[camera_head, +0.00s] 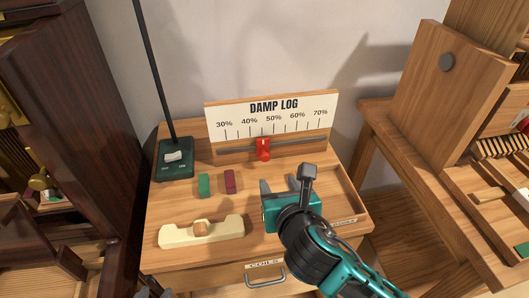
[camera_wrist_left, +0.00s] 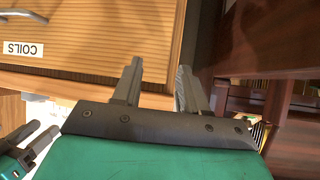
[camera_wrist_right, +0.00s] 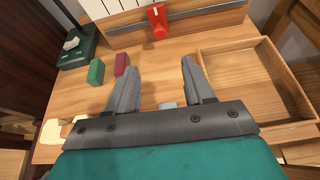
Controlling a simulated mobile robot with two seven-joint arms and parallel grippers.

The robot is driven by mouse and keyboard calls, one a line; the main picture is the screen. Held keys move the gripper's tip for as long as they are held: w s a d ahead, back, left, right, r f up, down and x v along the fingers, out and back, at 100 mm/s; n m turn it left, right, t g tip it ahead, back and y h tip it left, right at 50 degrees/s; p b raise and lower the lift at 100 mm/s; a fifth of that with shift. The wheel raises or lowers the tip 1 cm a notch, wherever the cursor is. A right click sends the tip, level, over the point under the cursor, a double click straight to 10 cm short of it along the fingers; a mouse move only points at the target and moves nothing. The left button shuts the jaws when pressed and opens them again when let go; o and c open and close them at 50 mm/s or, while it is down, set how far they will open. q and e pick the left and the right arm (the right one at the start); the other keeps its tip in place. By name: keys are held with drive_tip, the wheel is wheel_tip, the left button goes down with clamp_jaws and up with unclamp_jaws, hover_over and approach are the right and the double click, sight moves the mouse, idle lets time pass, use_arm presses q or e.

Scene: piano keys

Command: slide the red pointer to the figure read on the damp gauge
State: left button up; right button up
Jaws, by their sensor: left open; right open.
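The red pointer (camera_head: 263,148) sits on the slot of the DAMP LOG board (camera_head: 295,108), between the 40% and 50% marks. It also shows at the top of the right wrist view (camera_wrist_right: 158,22). My right gripper (camera_head: 279,184) is open and empty over the cabinet top, in front of the pointer and apart from it. It shows in the right wrist view (camera_wrist_right: 158,72). My left gripper (camera_wrist_left: 160,66) is open and empty beside the cabinet's drawer front, low down; only a bit of it shows at the head view's bottom edge. I cannot make out a damp gauge dial.
A green block (camera_head: 204,186) and a dark red block (camera_head: 230,181) lie left of my right gripper. A cream holder (camera_head: 201,232) lies in front of them. A dark green lamp base (camera_head: 174,160) stands at the back left. A shallow tray (camera_head: 352,190) is at the right.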

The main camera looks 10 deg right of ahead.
sight(266, 159)
drive_tip(key=shift+w+f, duration=0.1)
drive_tip(key=shift+w, duration=0.6)
drive_tip(key=b+x, duration=0.2)
drive_tip(key=x, duration=0.9)
drive_tip(key=shift+w, duration=0.3)
drive_tip(key=shift+c, duration=0.4)
drive_tip(key=shift+c, duration=1.4)
clamp_jaws()
drive_tip(key=shift+f, duration=0.1)
